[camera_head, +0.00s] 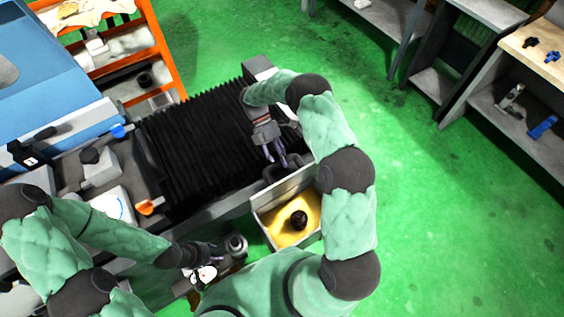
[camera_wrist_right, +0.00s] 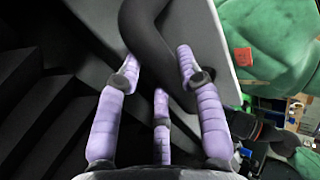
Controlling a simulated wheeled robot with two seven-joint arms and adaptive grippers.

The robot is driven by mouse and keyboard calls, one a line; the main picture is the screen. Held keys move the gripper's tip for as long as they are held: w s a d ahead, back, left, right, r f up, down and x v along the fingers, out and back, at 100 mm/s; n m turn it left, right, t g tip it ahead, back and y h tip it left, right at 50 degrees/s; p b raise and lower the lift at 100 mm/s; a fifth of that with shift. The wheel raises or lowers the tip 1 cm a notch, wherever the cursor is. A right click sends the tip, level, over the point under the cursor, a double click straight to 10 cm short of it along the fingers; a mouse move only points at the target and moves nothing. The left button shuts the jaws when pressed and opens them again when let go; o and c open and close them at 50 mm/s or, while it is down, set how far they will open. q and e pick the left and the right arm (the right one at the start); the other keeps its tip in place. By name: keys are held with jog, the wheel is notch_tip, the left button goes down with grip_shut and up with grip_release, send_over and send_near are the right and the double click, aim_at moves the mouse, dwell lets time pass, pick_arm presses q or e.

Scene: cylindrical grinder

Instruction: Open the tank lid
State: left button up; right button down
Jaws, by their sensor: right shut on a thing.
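The tank (camera_head: 314,238) is a pale box holding yellow liquid with a dark round part in it. Its grey lid (camera_head: 285,194) stands tilted up along the tank's far edge, so the inside shows. My right gripper (camera_head: 278,163) is at the lid's upper side, beside the black bellows. In the right wrist view its purple fingers (camera_wrist_right: 158,80) are shut around the dark curved handle (camera_wrist_right: 150,35), with the light grey lid plate (camera_wrist_right: 206,40) behind. My left gripper (camera_head: 208,254) is low at the left of the tank, near a grey round knob (camera_head: 236,245); its fingers are too small to judge.
The black ribbed bellows (camera_head: 195,140) lies left of the lid, with the blue machine body (camera_head: 50,80) further left. An orange shelf rack (camera_head: 165,50) stands behind. Grey shelves (camera_head: 510,110) stand at the right. The green floor (camera_head: 440,200) between is clear.

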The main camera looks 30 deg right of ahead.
jog(key=shift+a+f, duration=0.1)
jog(key=shift+f, duration=0.6)
jog(key=shift+w, duration=0.1)
jog(key=c, duration=1.1)
grip_release()
jog(key=o, duration=0.3)
jog(key=shift+w+r, duration=0.1)
jog(key=shift+r, duration=0.05)
jog(key=shift+w+r, duration=0.1)
jog(key=v, duration=1.1)
jog(key=shift+w+r, duration=0.25)
jog(key=shift+w, duration=0.1)
